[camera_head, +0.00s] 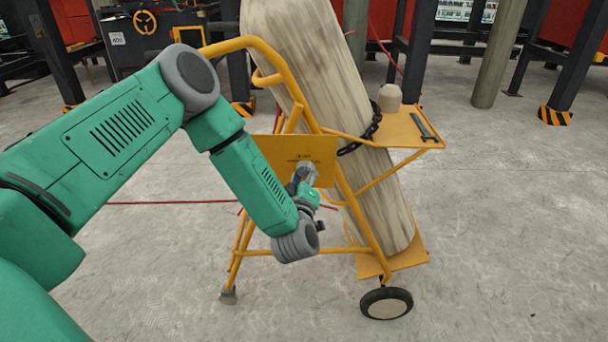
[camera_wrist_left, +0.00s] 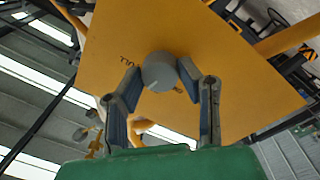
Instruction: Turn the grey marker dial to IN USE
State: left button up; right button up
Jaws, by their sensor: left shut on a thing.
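The grey marker dial (camera_wrist_left: 159,72) is a round knob on a yellow plate (camera_head: 284,152), which is fixed to a yellow trolley frame. My left gripper (camera_wrist_left: 160,82) is shut on the dial, one finger on each side of it in the left wrist view. In the head view my left gripper (camera_head: 303,178) is at the plate's lower right and covers part of the dial. Dark markings beside the dial on the plate (camera_wrist_left: 220,75) are partly hidden and too small to read. My right gripper is out of view.
The trolley (camera_head: 345,195) carries a tilted pale cylinder (camera_head: 310,60) held by a dark chain (camera_head: 362,136). A side shelf (camera_head: 398,130) holds a beige object (camera_head: 389,98) and a wrench (camera_head: 424,127). Open concrete floor lies around the wheels (camera_head: 386,303).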

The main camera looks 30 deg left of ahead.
pick_arm(q)
jog(key=shift+a+f+n, duration=0.1)
jog(key=shift+n, duration=1)
jog(key=shift+s, duration=0.1)
jog(key=o, duration=1.1)
jog(key=shift+o, duration=0.2)
jog(key=v, duration=0.7)
